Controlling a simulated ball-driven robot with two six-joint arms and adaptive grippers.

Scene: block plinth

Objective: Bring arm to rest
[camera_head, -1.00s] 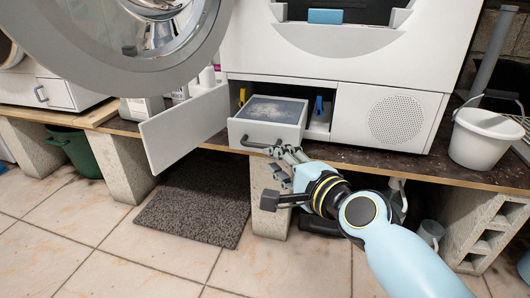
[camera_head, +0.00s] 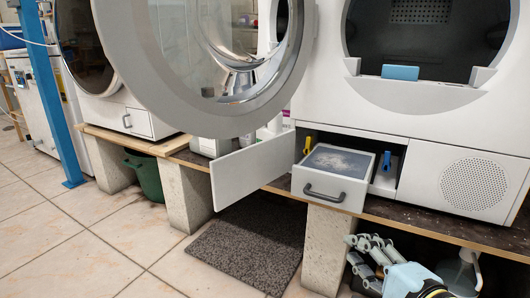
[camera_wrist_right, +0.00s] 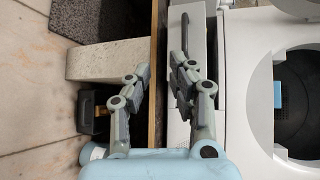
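My right gripper (camera_head: 372,262) is at the lower right of the head view, in front of the plinth edge and below the pulled-out drawer (camera_head: 304,185). Its fingers also show in the right wrist view (camera_wrist_right: 165,75), spread apart with nothing between them. The drawer's dark handle (camera_head: 324,193) is free in the head view. My left arm and gripper are in no view.
The white flap (camera_head: 240,172) beside the drawer stands open, as does the big round machine door (camera_head: 205,115). A concrete block (camera_head: 325,245) supports the plinth. A grey mat (camera_head: 245,245) and a green bin (camera_head: 146,178) are on the floor. Tiles at left are clear.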

